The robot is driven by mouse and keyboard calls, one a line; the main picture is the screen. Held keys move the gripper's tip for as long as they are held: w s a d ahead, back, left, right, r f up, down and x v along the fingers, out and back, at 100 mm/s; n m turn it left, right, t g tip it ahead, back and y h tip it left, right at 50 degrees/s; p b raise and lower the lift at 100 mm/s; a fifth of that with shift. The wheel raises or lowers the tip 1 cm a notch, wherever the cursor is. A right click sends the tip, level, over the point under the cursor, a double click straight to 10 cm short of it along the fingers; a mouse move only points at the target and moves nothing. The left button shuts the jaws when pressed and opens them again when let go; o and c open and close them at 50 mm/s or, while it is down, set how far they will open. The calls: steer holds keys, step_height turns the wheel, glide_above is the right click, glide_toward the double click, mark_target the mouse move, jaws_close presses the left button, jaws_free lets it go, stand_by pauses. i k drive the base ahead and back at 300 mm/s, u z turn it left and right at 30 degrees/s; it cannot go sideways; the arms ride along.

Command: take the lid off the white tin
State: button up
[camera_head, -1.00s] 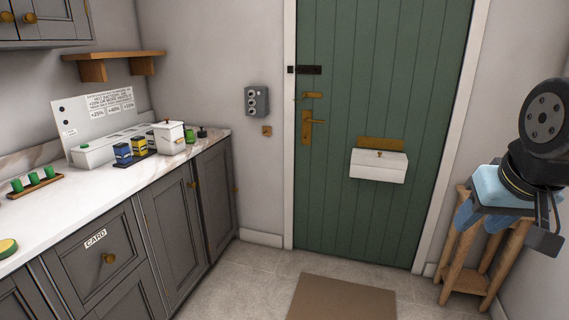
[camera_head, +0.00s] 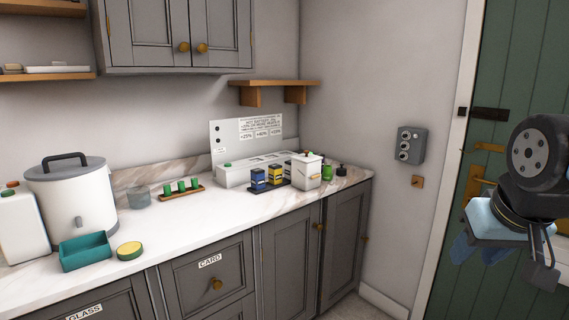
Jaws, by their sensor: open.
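A small square white tin (camera_head: 306,176) stands upright near the right end of the marble worktop, with its lid (camera_head: 308,158) on. The lid has a small brownish knob on top, and there is a brass-coloured detail low on the tin's front. My gripper (camera_head: 480,253) hangs at the right edge of the view, in front of the green door. It is open, shows nothing held, and is well to the right of the tin, apart from it.
Small blue and yellow boxes (camera_head: 274,174) on a dark tray stand just left of the tin. A long white box (camera_head: 240,174) is behind them. A green item (camera_head: 327,174) and a dark bottle (camera_head: 341,170) stand to the right. A wooden shelf (camera_head: 272,84) hangs above.

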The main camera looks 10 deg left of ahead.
mark_target(306, 158)
steer(key=u, duration=0.25)
steer(key=i, duration=1.3)
steer(key=u, duration=0.15)
steer(key=k, duration=0.55)
steer(key=z, duration=0.05)
steer(key=k, duration=0.3)
steer(key=u, duration=0.25)
steer(key=i, duration=0.9)
steer(key=z, duration=0.1)
